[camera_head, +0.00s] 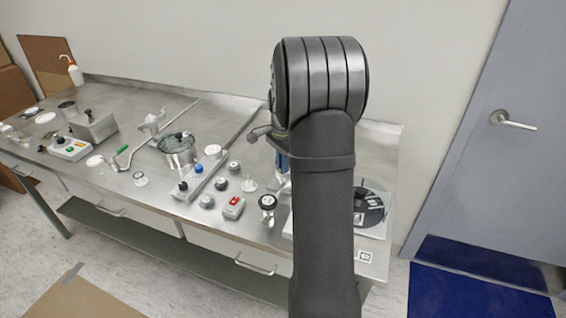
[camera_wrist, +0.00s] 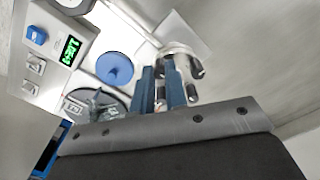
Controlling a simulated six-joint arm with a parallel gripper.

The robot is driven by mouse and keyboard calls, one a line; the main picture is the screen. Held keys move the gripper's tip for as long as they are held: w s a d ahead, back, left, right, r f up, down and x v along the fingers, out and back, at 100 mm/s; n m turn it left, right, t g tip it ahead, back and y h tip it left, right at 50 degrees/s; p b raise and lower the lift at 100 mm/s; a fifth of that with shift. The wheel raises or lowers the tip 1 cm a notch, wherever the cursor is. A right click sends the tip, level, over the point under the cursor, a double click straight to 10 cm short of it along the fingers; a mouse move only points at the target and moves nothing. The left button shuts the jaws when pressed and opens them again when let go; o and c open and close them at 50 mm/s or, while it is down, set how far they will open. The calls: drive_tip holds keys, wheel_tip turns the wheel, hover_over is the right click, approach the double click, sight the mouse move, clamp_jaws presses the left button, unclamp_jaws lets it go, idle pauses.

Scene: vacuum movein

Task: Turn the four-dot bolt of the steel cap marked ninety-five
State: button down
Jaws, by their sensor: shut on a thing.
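In the wrist view, my gripper (camera_wrist: 160,70) has two blue fingers reaching up to a pale, rounded cap (camera_wrist: 180,47) with several dark bolts (camera_wrist: 196,68) around it. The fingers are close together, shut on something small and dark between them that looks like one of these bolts. The fingers cover most of it, so I cannot tell its dots. No ninety-five mark is readable on the cap. In the head view my arm hides the cap, and only a little blue of my gripper shows beside the arm.
In the wrist view, a panel with a green display (camera_wrist: 70,50) and a blue cone-shaped part (camera_wrist: 115,68) lie left of my fingers. A dark disc (camera_head: 368,208) is right of my arm in the head view. Knobs, a glass-lidded pot (camera_head: 178,150) and a red-button box (camera_head: 233,207) crowd the steel bench (camera_head: 125,195).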

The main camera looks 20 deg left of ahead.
idle(0.4)
drive_tip(key=c, duration=1.7)
unclamp_jaws()
drive_tip(key=shift+r, duration=0.15)
wheel_tip(320, 180, up, 17)
drive_tip(key=shift+r, duration=0.1)
